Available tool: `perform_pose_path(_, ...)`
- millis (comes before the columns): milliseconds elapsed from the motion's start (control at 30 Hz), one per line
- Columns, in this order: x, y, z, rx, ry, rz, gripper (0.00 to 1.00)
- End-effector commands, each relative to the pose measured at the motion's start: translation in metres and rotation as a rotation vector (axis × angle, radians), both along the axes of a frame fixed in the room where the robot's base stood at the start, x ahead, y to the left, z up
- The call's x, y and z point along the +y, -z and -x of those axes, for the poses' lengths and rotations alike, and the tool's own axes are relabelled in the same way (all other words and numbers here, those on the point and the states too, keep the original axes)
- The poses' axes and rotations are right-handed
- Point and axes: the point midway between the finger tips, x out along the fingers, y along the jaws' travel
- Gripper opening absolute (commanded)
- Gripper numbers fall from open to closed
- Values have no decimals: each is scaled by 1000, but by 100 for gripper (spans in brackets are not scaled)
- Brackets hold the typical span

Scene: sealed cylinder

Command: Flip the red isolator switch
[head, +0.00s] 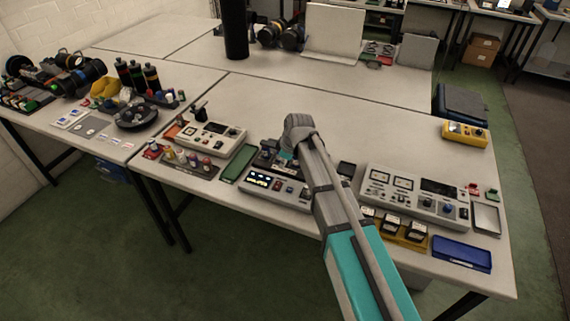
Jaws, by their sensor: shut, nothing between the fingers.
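My arm reaches from the bottom right over the front bench, and my gripper (284,158) points down at its far end, mostly hidden behind the wrist. It looks shut and empty. It is over or beside a small dark device (268,160) behind a grey panel with a lit display (275,188); I cannot tell whether it touches. I cannot single out the red isolator switch. Small red parts show on a block at the right (474,188) and on a unit at the left (187,131). My arm hides part of the bench.
A larger grey instrument (415,196) stands right of my arm, with a blue tray (461,254) before it. A yellow box (465,134) is at the right edge. A white instrument (211,137) and green tray (239,163) are left. The bench behind my wrist is mostly clear.

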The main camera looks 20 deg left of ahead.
Motion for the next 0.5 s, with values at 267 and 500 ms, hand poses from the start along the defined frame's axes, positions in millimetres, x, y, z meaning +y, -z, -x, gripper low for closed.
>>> perform_pose_path(267, 7, 26, -2, 0, -1, 0, 0)
perform_pose_path(500, 12, 44, -4, 0, -1, 0, 0)
